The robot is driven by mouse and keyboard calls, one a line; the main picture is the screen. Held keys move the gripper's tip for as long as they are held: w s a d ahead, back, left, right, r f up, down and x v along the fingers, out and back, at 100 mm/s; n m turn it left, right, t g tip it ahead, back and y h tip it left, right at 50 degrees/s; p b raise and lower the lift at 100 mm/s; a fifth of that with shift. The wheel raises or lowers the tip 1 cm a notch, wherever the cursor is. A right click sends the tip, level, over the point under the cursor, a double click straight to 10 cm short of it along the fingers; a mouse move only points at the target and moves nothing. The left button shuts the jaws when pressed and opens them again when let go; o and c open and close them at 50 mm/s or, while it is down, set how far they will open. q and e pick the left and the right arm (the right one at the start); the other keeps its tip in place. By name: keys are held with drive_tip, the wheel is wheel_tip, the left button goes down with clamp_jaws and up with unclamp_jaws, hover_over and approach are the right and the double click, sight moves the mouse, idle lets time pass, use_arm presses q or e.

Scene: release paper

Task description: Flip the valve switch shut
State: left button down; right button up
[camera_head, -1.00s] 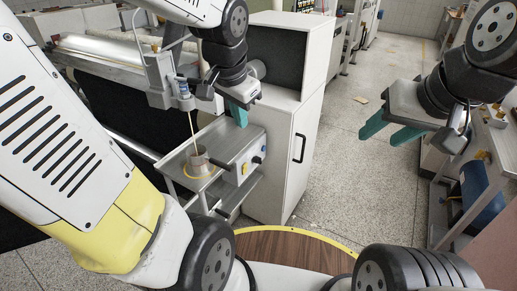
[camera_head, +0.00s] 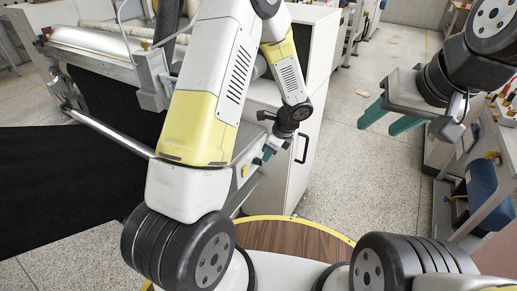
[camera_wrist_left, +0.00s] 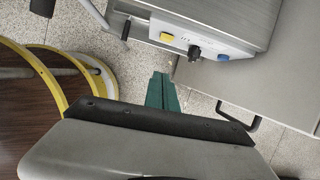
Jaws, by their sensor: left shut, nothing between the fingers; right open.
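The metal unit has a light control panel (camera_wrist_left: 185,40) on its side. In the left wrist view the panel carries a yellow button (camera_wrist_left: 167,37), a black knob or switch (camera_wrist_left: 194,52) and a blue button (camera_wrist_left: 223,57). Which of them is the valve switch is unclear. My left gripper (camera_wrist_left: 160,80) is shut and empty, its teal fingers just below the panel and apart from the black knob. In the head view my left gripper (camera_head: 267,154) is beside the panel's front, and my arm hides most of the unit. My right gripper (camera_head: 385,117) is open and empty, far right.
A white cabinet (camera_head: 300,165) with a black handle (camera_head: 302,149) stands right behind the unit. A round wooden top (camera_head: 290,238) with a yellow rim is in front of me. A side bench (camera_head: 480,205) stands at right. Speckled floor is open between.

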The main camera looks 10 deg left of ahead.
sight(245, 171)
use_arm(q)
drive_tip(key=shift+w+d+f+m, duration=0.1)
drive_tip(key=shift+f+m, duration=0.1)
drive_tip(key=shift+f, duration=0.25)
drive_tip(key=shift+w+d+f+m, duration=0.1)
drive_tip(key=shift+f+m, duration=0.1)
drive_tip(key=shift+f, duration=0.2)
drive_tip(key=w+a+f, duration=0.2)
drive_tip(key=a+f, duration=0.5)
drive_tip(key=f, duration=0.1)
drive_tip(key=shift+w+f, duration=0.3)
drive_tip(key=shift+f, duration=0.1)
drive_tip(key=shift+a, duration=0.15)
